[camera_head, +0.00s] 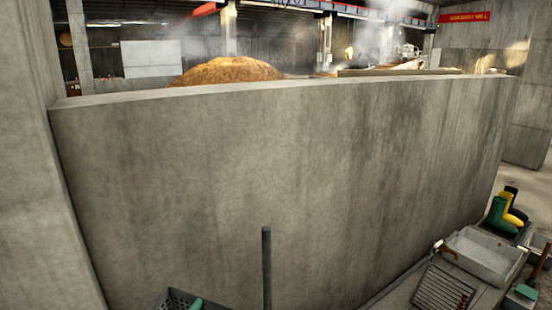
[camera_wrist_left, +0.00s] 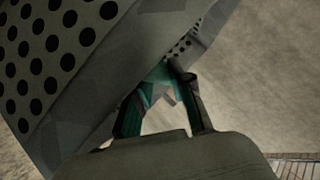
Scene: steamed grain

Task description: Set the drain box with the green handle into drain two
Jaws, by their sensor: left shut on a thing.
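The drain box is a dark grey perforated box (camera_head: 173,297) at the bottom edge of the head view, with a bit of its green handle (camera_head: 196,303) showing. In the left wrist view its holed side (camera_wrist_left: 60,60) fills the upper left, and the green handle (camera_wrist_left: 158,73) runs between the fingers. My left gripper (camera_wrist_left: 165,95) is shut on that handle, with the box tilted in the picture. I cannot pick out drain two in either view. My right gripper is in neither view.
A tall concrete wall (camera_head: 270,180) fills the middle, with a heap of grain (camera_head: 228,71) behind it. A dark upright post (camera_head: 267,268) stands before it. At lower right are a slatted grate (camera_head: 443,290), a grey basin (camera_head: 485,256) and green and yellow boots (camera_head: 505,215).

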